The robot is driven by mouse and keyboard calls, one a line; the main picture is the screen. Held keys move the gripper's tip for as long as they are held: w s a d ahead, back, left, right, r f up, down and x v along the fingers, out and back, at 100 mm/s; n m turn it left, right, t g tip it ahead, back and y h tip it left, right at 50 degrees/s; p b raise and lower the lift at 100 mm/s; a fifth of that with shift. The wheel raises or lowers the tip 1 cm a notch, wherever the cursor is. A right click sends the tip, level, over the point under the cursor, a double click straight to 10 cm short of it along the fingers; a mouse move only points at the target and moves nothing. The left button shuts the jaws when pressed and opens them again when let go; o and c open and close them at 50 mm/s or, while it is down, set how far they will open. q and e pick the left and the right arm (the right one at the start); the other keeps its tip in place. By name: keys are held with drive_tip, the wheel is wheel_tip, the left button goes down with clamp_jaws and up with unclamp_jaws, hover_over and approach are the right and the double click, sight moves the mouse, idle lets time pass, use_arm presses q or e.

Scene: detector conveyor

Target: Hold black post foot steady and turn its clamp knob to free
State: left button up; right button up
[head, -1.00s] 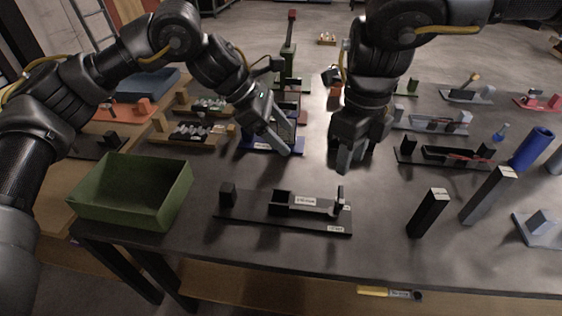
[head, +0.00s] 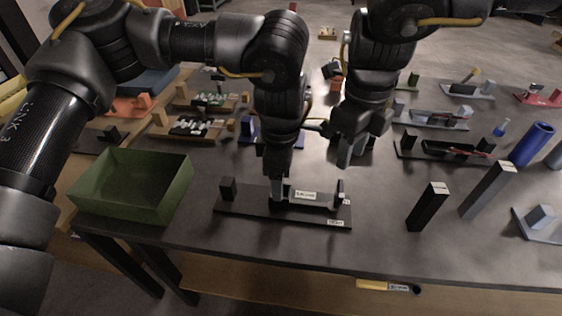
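A long black fixture (head: 242,205) lies near the front edge of the table, with a dark block at its left end, a labelled holder in its middle and a small upright at its right end. My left gripper (head: 279,188) points down at the middle of it, beside the label. Whether its fingers touch or grip anything there is hidden. My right gripper (head: 350,158) hangs behind the fixture's right end, above the table, apart from it, with its fingers looking spread and empty. A black upright post (head: 427,208) stands to the right. I cannot make out a clamp knob.
A green bin (head: 132,205) stands at the left front. A grey post (head: 487,190) and a blue cylinder (head: 532,146) stand at the right. Several fixtures, including a black tray (head: 445,149), fill the back.

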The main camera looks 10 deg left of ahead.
use_arm(q)
wheel_tip(320, 180, down, 7)
drive_tip(key=shift+r, duration=0.2)
drive_tip(key=shift+c, duration=0.5)
